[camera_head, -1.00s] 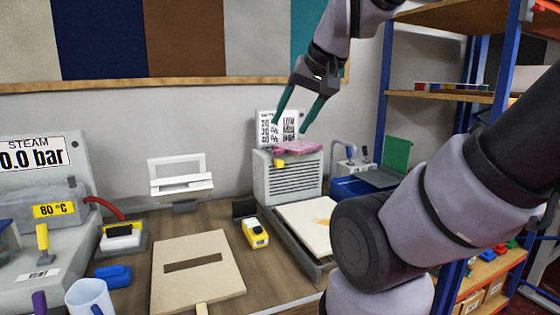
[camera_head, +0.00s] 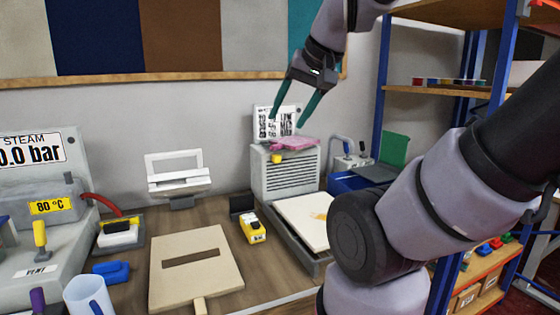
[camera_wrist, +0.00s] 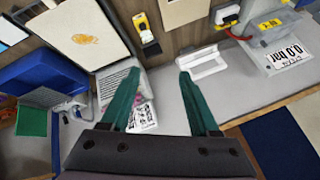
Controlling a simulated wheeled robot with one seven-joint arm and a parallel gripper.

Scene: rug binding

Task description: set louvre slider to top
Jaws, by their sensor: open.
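A pale grey louvre box (camera_head: 285,174) with a slatted front stands at the back of the bench. A small yellow knob (camera_head: 277,158), apparently the louvre slider, sits near the top of its slatted front, left of centre. A pink cloth (camera_head: 293,144) lies on top of the box. My gripper (camera_head: 286,122) is open and empty above and in front of the box's label panel, its fingers pointing down. In the wrist view, my gripper's fingers (camera_wrist: 159,72) are spread, and the left one partly covers the box (camera_wrist: 118,82). The knob is not clear there.
A tray (camera_head: 307,224) with a white pad lies before the box. A yellow device (camera_head: 253,229) and a beige board (camera_head: 196,264) are on the bench. A blue bin (camera_head: 352,182) and shelving (camera_head: 440,93) stand right. A white frame (camera_head: 178,175) stands left.

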